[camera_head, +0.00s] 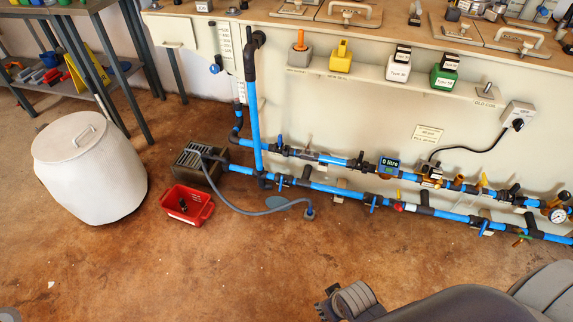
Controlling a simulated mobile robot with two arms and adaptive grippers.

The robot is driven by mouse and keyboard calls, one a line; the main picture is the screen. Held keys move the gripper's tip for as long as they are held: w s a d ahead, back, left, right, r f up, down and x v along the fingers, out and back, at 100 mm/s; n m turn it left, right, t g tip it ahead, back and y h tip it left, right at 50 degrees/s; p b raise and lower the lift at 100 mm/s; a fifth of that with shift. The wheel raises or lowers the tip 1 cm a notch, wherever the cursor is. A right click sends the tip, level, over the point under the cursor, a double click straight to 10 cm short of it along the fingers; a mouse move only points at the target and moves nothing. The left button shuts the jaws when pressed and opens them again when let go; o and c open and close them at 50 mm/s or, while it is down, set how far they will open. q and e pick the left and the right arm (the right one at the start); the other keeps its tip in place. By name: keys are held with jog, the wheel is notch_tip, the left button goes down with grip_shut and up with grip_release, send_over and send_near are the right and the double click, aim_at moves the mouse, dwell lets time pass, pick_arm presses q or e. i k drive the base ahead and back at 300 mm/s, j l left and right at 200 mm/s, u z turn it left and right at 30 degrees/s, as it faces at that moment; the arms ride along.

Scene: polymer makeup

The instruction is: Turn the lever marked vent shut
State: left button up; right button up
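Blue pipes run along the wall base in two rows and carry several small levers. Blue levers show on the upper row (280,143) and lower row (373,203). Another blue lever (485,228) is farther right, and a yellow lever (484,181) is on the upper row. A red-handled part (398,207) sits on the lower row. No vent marking is readable, so I cannot tell which lever is it. My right gripper (345,301) is at the bottom, well short of the pipes and touching none; its opening is unclear.
A white drum (88,165), a red crate (187,204) and a dark pump (200,165) with a grey hose stand left of the pipes. A blue meter reads 0 litre (389,164). A gauge (558,215) is far right. Brown floor before the pipes is mostly clear.

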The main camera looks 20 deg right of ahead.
aim_at(485, 181)
jog(key=z, duration=2.1)
